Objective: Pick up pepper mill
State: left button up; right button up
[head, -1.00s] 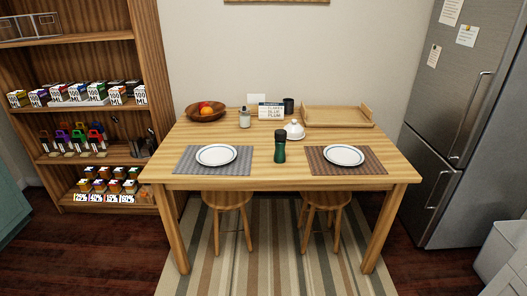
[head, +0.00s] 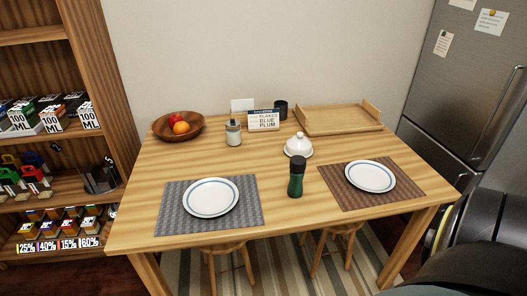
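The pepper mill (head: 296,177) is dark green with a black top. It stands upright on the wooden table (head: 180,161), between the two place settings and nearer the front edge. Nothing touches it. A dark rounded part of my own arm fills the lower right corner of the head view, but no gripper fingers show. My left gripper is out of view too.
A white domed dish (head: 298,146) stands just behind the mill. Plates (head: 211,198) (head: 370,176) lie on mats either side. A fruit bowl (head: 179,127), glass shaker (head: 233,134), sign (head: 263,121), dark cup (head: 281,109) and wooden tray (head: 338,119) stand behind.

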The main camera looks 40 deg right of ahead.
aim_at(295, 186)
jog(key=z, duration=0.75)
jog(key=i, duration=1.1)
jog(key=z, duration=1)
